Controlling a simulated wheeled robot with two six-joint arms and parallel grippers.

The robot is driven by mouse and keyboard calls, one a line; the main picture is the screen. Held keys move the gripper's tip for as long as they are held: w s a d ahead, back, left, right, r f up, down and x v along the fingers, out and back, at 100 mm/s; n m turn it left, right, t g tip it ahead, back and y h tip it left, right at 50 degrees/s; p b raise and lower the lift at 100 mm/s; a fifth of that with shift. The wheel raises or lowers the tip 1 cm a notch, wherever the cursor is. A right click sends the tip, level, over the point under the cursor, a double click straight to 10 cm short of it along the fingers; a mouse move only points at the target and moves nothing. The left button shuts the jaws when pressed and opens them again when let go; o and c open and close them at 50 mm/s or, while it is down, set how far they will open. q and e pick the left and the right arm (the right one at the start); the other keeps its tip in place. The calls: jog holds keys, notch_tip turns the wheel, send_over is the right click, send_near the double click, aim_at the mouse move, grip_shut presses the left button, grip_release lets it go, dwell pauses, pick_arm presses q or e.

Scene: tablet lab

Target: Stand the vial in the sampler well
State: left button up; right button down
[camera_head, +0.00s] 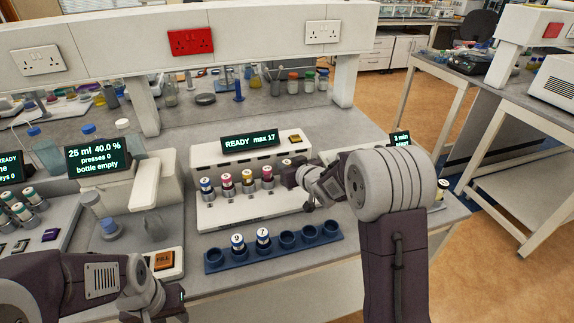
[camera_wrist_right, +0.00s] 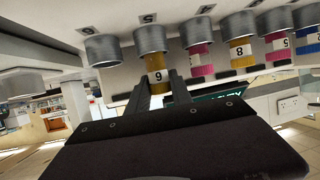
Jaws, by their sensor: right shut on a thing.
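The white sampler (camera_head: 250,205) stands mid-bench with a row of grey wells and a "READY max 17" display. Several vials with coloured bands, such as a pink one (camera_head: 226,181), stand in its left wells. My right gripper (camera_head: 290,178) is at the right part of that row. In the right wrist view, which looks upside down, its fingers are shut on a yellow-banded vial labelled 6 (camera_wrist_right: 157,78). That vial is in line with the well marked 5 (camera_wrist_right: 150,40); how deep it sits is unclear. The neighbouring well (camera_wrist_right: 103,50) looks empty. My left gripper (camera_head: 165,302) is at the lower left, fingers unclear.
A blue rack (camera_head: 275,264) in front of the sampler holds vials 9 (camera_head: 237,243) and 7 (camera_head: 263,236), with empty holes at its right. A dispenser with a display (camera_head: 97,155) stands at left. Another vial (camera_head: 442,188) stands right of my right arm.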

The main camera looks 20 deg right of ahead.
jog(key=shift+f+b, duration=0.45)
jog(key=shift+f, duration=0.15)
jog(key=c, duration=1.1)
grip_release()
jog(key=shift+o, duration=0.2)
jog(key=shift+s, duration=0.1)
jog(key=v, duration=0.9)
jog(key=shift+r+p, duration=0.1)
jog(key=shift+p, duration=0.25)
